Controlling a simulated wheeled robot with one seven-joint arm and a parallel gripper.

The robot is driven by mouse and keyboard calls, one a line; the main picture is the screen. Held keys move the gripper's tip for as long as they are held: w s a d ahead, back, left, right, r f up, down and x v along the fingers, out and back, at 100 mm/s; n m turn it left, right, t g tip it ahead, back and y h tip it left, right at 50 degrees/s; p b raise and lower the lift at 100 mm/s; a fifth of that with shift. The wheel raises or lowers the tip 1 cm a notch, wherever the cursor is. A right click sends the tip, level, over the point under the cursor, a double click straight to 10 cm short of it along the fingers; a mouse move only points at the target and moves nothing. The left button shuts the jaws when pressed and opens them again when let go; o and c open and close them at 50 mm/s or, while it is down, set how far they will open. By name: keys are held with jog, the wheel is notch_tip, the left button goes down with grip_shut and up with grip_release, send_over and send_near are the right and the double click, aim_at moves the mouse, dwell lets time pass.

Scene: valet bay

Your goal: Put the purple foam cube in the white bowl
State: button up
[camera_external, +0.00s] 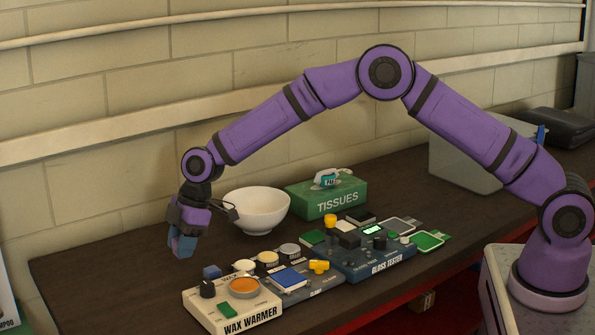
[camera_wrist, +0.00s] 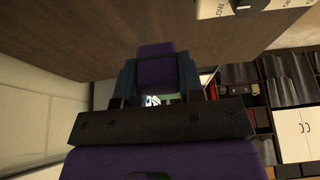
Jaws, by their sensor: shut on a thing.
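My gripper (camera_external: 182,248) hangs above the left end of the dark table, to the left of the white bowl. In the wrist view, my gripper (camera_wrist: 157,78) is shut on the purple foam cube (camera_wrist: 156,52), which sits between the two fingers. In the external view the fingers largely hide the cube. The white bowl (camera_external: 258,212) stands upright on the table near the wall. Its inside is only partly visible, and no object shows above its rim. The bowl is not seen in the wrist view.
A green tissue box (camera_external: 326,197) stands right of the bowl. The cream wax warmer (camera_external: 235,308) and the blue gloss tester (camera_external: 365,262) lie in front. A grey bin (camera_external: 465,155) stands at the back right.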

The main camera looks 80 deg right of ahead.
jog(key=s+d+r+m+h, duration=0.1)
jog(key=s+d+r+m, duration=0.15)
jog(key=d, duration=0.85)
jog(key=s+d+r+m+t+h, duration=0.15)
jog(key=s+d+m, duration=0.25)
jog(key=d, duration=0.7)
jog(key=s+d+r+m+h, duration=0.1)
jog(key=s+d+r+m, duration=0.2)
jog(key=d, duration=0.8)
jog(key=shift+n, duration=0.25)
jog(key=shift+d+f, duration=0.15)
jog(key=shift+f, duration=2.5)
jog(key=shift+d+f, duration=0.1)
jog(key=shift+f, duration=2.55)
jog(key=o, duration=1)
jog(key=shift+r, duration=0.1)
